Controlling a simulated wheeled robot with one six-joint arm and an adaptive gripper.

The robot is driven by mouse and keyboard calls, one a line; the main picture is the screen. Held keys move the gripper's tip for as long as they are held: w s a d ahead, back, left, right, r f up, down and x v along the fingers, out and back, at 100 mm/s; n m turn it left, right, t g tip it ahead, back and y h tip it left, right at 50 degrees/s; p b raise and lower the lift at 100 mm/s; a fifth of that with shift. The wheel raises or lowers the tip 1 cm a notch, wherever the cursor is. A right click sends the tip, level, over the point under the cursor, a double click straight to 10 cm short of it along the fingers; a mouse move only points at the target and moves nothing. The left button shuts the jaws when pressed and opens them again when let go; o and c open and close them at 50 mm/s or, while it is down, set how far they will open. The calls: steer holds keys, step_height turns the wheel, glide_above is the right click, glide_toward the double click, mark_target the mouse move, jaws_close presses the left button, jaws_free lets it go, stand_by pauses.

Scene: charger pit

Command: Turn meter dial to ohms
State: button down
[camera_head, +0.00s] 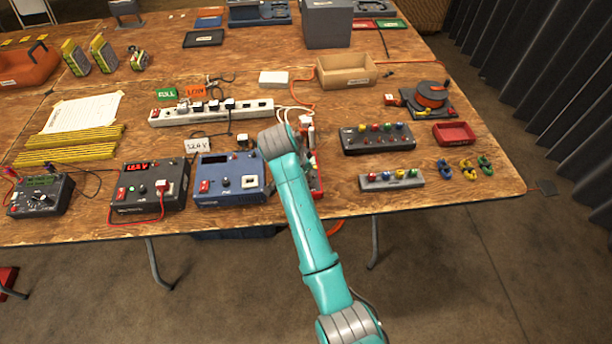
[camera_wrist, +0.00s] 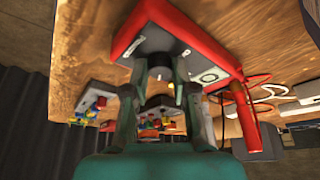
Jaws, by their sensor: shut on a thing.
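The meter is a red-framed box with a grey face (camera_wrist: 207,57), above the centre of the wrist view. In the head view only a red strip of it (camera_head: 318,181) shows beside my arm, which hides the rest. My gripper (camera_wrist: 160,78) is at the meter's face, its two fingers closed around the dial. The dial is mostly hidden between the fingers, so I cannot read where it points. A red test probe (camera_wrist: 247,120) with a red lead is right of my gripper in the wrist view.
A blue power supply (camera_head: 232,188) stands left of my arm, with a black one (camera_head: 140,197) farther left. A terminal box (camera_head: 378,139) and a grey block with coloured plugs (camera_head: 391,180) stand right. A white power strip (camera_head: 212,112) lies behind. The table's front edge is close.

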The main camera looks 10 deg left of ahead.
steer(key=shift+m, duration=0.4)
steer(key=c, duration=0.9)
jaws_free()
steer(key=shift+a+r, duration=0.1)
steer(key=shift+v, duration=3.6)
steer(key=shift+s, duration=0.1)
